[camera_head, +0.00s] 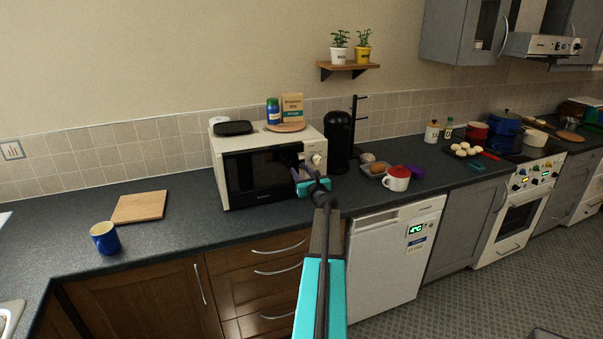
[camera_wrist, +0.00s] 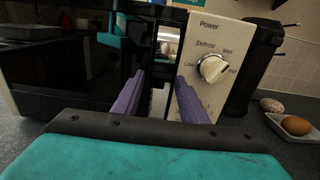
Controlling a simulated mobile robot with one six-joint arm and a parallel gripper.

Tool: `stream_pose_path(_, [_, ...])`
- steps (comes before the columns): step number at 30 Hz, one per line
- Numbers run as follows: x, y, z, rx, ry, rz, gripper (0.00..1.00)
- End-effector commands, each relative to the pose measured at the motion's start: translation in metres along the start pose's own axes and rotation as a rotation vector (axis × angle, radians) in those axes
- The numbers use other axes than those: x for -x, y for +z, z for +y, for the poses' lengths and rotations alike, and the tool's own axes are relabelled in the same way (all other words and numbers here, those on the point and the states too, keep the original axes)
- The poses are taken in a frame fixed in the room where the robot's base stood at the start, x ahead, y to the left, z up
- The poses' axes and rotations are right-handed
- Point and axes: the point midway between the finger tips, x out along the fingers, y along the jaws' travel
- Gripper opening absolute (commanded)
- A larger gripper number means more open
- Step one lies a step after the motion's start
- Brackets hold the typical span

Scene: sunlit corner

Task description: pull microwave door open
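The white microwave (camera_head: 228,145) stands on the dark worktop, its dark-windowed door (camera_head: 258,176) facing front and looking closed. In the wrist view the dark door (camera_wrist: 60,75) fills the left, and the white control panel (camera_wrist: 222,35) with its power dial stands to the right. My gripper (camera_head: 304,174) is at the door's right edge, by the panel. In the wrist view its two purple fingers (camera_wrist: 158,90) are apart and point at the strip between door and panel. The handle is hard to make out there; I cannot tell whether it lies between the fingers.
A blue mug (camera_head: 105,239) and a wooden board (camera_head: 140,207) lie left. The worktop before the door is clear.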

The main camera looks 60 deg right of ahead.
Motion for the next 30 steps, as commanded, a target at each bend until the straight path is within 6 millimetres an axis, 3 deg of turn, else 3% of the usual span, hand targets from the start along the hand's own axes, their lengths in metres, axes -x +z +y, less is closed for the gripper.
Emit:
stream_pose_path(7, [0.0, 0.0, 0.0, 0.0, 0.0, 0.0, 0.37])
stream_pose_path(14, [0.0, 0.0, 0.0, 0.0, 0.0, 0.0, 0.0])
stream_pose_path(23, [0.0, 0.0, 0.002, 0.0, 0.001, -0.001, 0.0])
stream_pose_path(30, [-0.001, -0.001, 0.015, 0.0, -0.002, -0.002, 0.0])
